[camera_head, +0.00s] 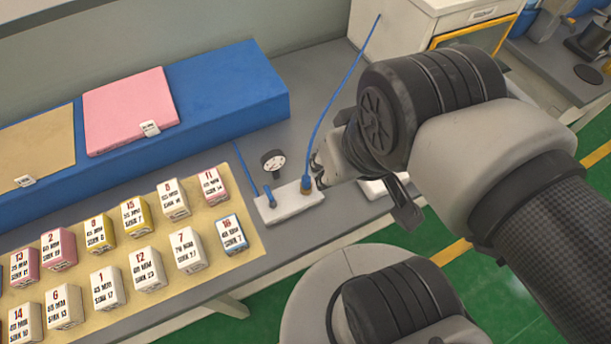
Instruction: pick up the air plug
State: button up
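A white block (289,204) lies on the grey bench. I take this fitting for the air plug. My gripper (318,172) is just right of the plug, close to it in the picture. My dark wrist hides much of the gripper, so I cannot tell whether its fingers touch the plug or how far they are open.
A small round gauge (273,160) stands behind the block. Several labelled small boxes (188,250) fill a tan board (250,244) to the left. A blue mattress (230,95) with a pink pad (130,110) lies behind. A white cabinet (400,28) stands at the back.

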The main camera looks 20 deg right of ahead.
aim_at(306, 181)
jog(key=u, duration=3.75)
jog(key=k+j, duration=0.15)
jog(key=k+z, duration=0.1)
jog(key=z, duration=0.3)
jog(key=k+z, duration=0.1)
jog(key=z, duration=0.3)
jog(key=k+z, duration=0.15)
jog(key=z, duration=2.05)
jog(key=l+u, duration=0.1)
jog(key=u, duration=0.55)
